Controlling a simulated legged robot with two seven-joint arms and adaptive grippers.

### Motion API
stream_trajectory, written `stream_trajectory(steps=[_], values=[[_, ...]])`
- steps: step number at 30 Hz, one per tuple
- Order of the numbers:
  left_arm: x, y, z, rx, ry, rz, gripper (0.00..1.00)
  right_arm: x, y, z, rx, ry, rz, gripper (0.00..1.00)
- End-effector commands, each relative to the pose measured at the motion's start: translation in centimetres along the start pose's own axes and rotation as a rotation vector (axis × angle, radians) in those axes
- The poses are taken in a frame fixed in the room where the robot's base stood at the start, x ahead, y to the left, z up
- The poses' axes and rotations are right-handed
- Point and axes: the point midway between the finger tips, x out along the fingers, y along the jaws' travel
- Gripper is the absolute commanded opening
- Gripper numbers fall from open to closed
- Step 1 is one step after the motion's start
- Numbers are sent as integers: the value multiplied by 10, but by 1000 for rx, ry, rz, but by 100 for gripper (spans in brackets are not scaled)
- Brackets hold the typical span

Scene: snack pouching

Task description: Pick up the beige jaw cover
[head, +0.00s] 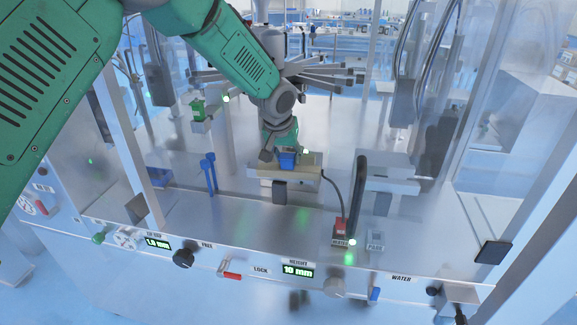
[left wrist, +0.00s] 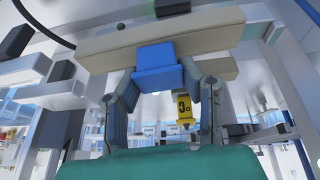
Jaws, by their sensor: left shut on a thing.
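The beige jaw cover (head: 307,173) is a long beige bar with a blue block (head: 287,161) on its near side. It lies across the middle of the machine deck. In the left wrist view the beige bar (left wrist: 105,52) spans the top, with the blue block (left wrist: 157,68) in front. My left gripper (head: 284,152) reaches down from above and is shut on the blue block. Its two fingers (left wrist: 160,75) press the block from both sides. I cannot tell whether the cover is resting or lifted. My right gripper is not in view.
A metal fixture (head: 384,172) stands right of the cover. Blue upright levers (head: 209,172) stand to its left. A black upright handle (head: 357,195) and a red switch (head: 340,230) are at the front right. Clear guard panels and metal posts enclose the deck.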

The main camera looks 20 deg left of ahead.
Motion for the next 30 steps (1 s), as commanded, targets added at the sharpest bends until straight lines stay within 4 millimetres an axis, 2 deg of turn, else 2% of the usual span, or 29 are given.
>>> stream_trajectory(steps=[4, 7, 15, 19, 24, 30], values=[[-2, 0, -1, 0, 0, 0, 0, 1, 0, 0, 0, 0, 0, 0], [-12, 1, -5, -1, 2, 1, 0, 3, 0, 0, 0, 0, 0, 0], [-63, 4, -26, -1, 5, 1, 0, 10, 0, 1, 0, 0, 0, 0], [-80, 6, -34, -1, 2, 0, 0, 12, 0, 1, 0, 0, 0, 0], [-91, 7, -38, 0, -1, 0, 0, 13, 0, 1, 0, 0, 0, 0], [-92, 7, -38, 0, -1, 0, 0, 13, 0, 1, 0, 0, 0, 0]])
